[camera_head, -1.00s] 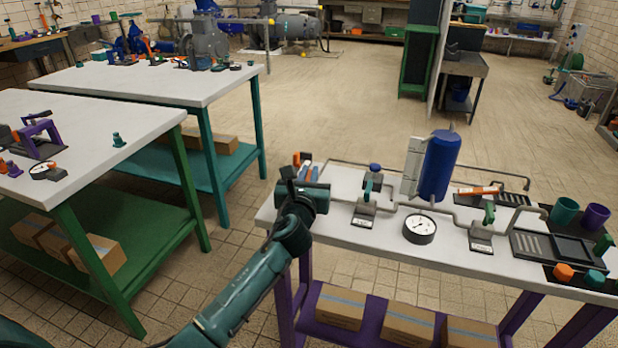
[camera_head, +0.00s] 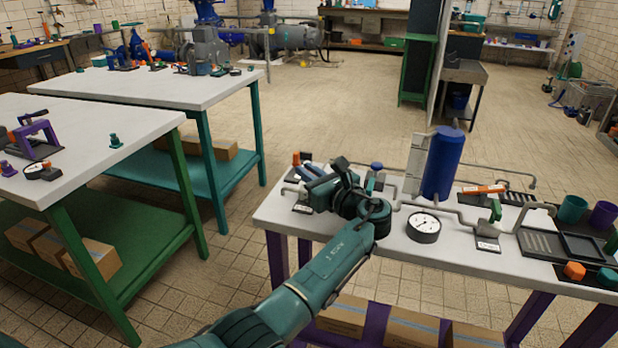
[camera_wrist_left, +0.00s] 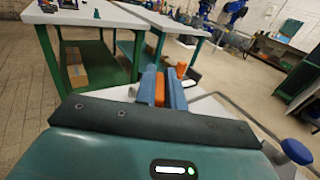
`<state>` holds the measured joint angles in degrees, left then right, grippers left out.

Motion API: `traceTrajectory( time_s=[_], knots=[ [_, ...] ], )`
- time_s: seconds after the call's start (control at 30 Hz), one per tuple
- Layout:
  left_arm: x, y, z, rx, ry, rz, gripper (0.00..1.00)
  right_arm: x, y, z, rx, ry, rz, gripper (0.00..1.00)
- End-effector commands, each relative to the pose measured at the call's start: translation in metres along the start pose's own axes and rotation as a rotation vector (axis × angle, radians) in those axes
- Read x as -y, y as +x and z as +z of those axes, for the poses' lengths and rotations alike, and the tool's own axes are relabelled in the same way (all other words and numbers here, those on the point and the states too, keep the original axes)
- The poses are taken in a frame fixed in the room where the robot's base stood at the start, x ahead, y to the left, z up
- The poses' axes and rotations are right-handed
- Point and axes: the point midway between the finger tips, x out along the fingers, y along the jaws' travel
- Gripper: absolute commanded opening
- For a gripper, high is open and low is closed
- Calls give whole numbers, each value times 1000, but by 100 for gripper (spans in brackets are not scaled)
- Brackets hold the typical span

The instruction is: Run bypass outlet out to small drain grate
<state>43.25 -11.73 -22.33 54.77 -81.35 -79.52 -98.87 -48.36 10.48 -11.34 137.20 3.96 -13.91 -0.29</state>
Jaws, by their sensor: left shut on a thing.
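My left gripper (camera_head: 308,172) is at the left end of the white bench (camera_head: 370,240). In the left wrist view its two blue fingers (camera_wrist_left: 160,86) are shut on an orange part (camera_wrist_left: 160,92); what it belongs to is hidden. A second orange piece (camera_wrist_left: 181,69) stands just beyond. On the right of the bench, a small slatted grate (camera_head: 516,199) lies at the back, near a thin pipe end (camera_head: 533,181). A larger slatted grate (camera_head: 540,244) lies in front, beneath a bent grey pipe (camera_head: 537,214). I cannot tell which pipe is the bypass outlet. My right gripper is out of view.
A blue tank (camera_head: 443,168), a round gauge (camera_head: 424,227), a green-handled valve (camera_head: 495,210) and an orange handle (camera_head: 484,189) stand on the bench. Cups (camera_head: 572,209) are at the right edge. My forearm crosses the bench's front edge and partly hides a valve.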

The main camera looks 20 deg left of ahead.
Motion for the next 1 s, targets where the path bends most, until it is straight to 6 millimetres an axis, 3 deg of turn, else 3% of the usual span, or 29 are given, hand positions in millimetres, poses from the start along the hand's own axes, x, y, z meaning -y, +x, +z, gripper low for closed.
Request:
traceTrajectory(
  time_s=[0.73, 0.77, 1.0],
  knots=[
    [-1, 0, -2, -6, 0, 92, 0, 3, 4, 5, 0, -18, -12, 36],
    [-1, 0, -2, -7, 0, 92, 13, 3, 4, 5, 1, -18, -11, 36],
    [0, 0, -1, -4, 0, 91, 32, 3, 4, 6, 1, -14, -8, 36]
  ],
)
